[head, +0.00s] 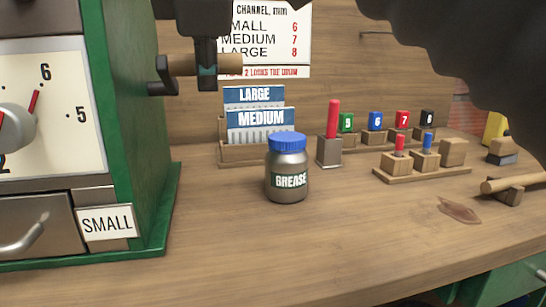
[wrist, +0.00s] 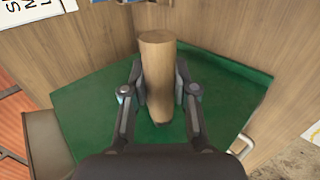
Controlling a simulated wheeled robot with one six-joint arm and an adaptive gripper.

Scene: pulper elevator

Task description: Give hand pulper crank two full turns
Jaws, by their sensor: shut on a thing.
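The hand pulper (head: 145,130) is a green box at the left of the head view, with a white dial and a SMALL tag on its front. Its dark crank arm (head: 161,76) sticks out from the right side, high up. The wooden crank handle (head: 228,64) runs sideways from it. My gripper (head: 206,72) comes down from above and is shut around the handle. In the wrist view the handle (wrist: 157,80) stands between both fingers, with the green pulper side (wrist: 85,105) behind. The crank's hub is mostly hidden there.
A grease jar (head: 288,175) with a blue lid stands below and right of the crank. Behind it are MEDIUM and LARGE plates in a rack (head: 240,155). Wooden blocks with coloured pegs (head: 420,170) stand further right. The front bench top (head: 300,240) is clear.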

